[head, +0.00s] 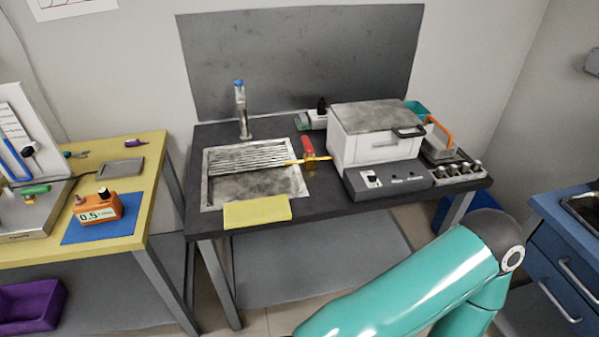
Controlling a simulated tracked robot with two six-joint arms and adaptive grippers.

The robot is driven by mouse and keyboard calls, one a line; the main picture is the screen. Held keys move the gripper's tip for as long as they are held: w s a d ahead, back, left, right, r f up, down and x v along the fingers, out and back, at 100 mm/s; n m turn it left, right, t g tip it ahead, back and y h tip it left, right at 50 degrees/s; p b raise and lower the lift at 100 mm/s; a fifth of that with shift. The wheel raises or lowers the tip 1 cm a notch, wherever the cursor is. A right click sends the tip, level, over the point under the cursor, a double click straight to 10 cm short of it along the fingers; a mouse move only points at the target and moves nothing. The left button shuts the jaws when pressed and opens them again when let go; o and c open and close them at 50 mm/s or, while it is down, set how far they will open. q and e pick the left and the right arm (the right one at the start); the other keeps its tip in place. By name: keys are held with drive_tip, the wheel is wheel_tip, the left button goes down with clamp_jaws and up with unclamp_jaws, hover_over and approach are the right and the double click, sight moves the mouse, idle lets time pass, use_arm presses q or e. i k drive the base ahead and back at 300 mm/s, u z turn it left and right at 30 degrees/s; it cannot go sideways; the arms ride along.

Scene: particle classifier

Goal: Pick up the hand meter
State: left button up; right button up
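The hand meter appears to be the orange box-shaped device (99,209) with a pale display reading 0.5 and a dark knob on top. It sits upright on a blue mat (130,228) on the yellow table at the left. Nothing touches it from above. A teal link of one of my arms shows at the lower right, far from the meter. Neither of my grippers is in view.
The yellow table (150,185) also holds a grey pad (121,168) and an open case (27,125) with tools. A dark bench with a sink (285,185) and a white box-shaped machine (375,135) stands in the middle. Blue drawers (555,262) stand at right.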

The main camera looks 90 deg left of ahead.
sight(90, 210)
drive_tip(key=z, duration=0.3)
drive_tip(key=i, duration=0.5)
drive_tip(key=u, duration=1.85)
drive_tip(key=i, duration=0.15)
drive_tip(key=u, duration=1.4)
drive_tip(key=i, duration=0.25)
drive_tip(key=u, duration=1.95)
drive_tip(key=k, duration=0.45)
drive_tip(key=u, duration=0.55)
drive_tip(key=i, duration=1.55)
drive_tip(key=z, duration=0.55)
